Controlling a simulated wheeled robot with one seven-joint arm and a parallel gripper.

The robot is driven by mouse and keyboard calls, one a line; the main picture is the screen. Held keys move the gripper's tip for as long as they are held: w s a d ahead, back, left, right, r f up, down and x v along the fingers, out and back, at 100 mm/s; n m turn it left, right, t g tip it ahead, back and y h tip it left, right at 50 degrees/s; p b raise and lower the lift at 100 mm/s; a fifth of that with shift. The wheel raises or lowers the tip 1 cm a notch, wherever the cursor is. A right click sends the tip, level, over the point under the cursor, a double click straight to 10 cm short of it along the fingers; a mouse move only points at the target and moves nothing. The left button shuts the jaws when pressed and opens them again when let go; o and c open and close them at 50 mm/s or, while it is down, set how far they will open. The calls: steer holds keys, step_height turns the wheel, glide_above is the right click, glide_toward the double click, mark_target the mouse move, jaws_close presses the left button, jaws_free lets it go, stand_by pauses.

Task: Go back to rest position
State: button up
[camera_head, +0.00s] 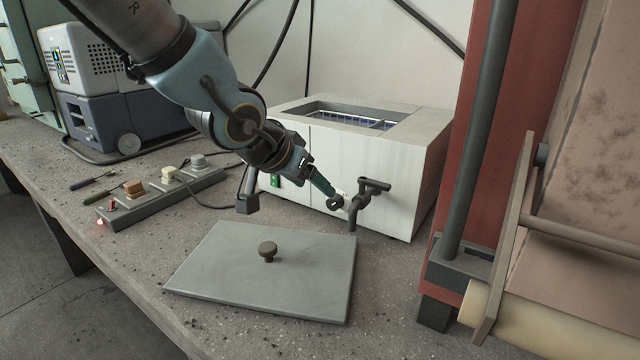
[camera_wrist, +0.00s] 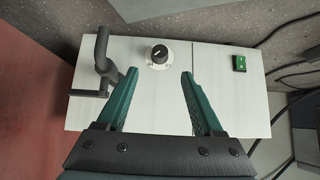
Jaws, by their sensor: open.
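My arm reaches in from the upper left in the head view. My gripper (camera_head: 322,190) is close to the front of a white box-shaped bath (camera_head: 335,150), near its black knob. In the wrist view my gripper (camera_wrist: 158,80) shows two green fingers spread apart with nothing between them. The black knob (camera_wrist: 159,54) on its white dial lies beyond the fingertips, in the gap between them. A dark tap (camera_head: 366,195) sticks out of the bath's front, right of the gripper; it also shows in the wrist view (camera_wrist: 101,62), left of the fingers. The bath's top is open, with a rack inside.
A grey lid (camera_head: 215,275) with a round knob lies flat on the bench. A power strip (camera_head: 160,200) with plugs and screwdrivers lie left. A grey-and-blue machine (camera_head: 115,100) stands at back left. A red frame (camera_head: 490,120) with a dark post stands right.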

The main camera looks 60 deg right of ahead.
steer(key=shift+a+r, duration=0.4)
stand_by(0.3)
steer(key=w+a+f+n+t+y, duration=0.2)
steer(key=w+a+n, duration=0.2)
steer(key=w+a, duration=0.65)
steer(key=w+a+f+n+t+y, duration=0.2)
steer(key=w+a+f+n+y, duration=0.1)
steer(key=w+a, duration=0.8)
steer(key=w+a+f+n+g+y, duration=0.15)
steer(key=a+n, duration=0.35)
steer(key=a, duration=0.9)
steer(key=a+f+n+g+y, duration=0.15)
steer(key=a+n, duration=0.25)
steer(key=a, duration=0.9)
step_height(320, 180, up, 16)
steer(key=a+p, duration=0.1)
steer(key=p, duration=1.5)
steer(key=shift+s+a+n+y, duration=0.2)
steer(key=shift+s+n+y, duration=0.15)
steer(key=shift+n+y, duration=0.05)
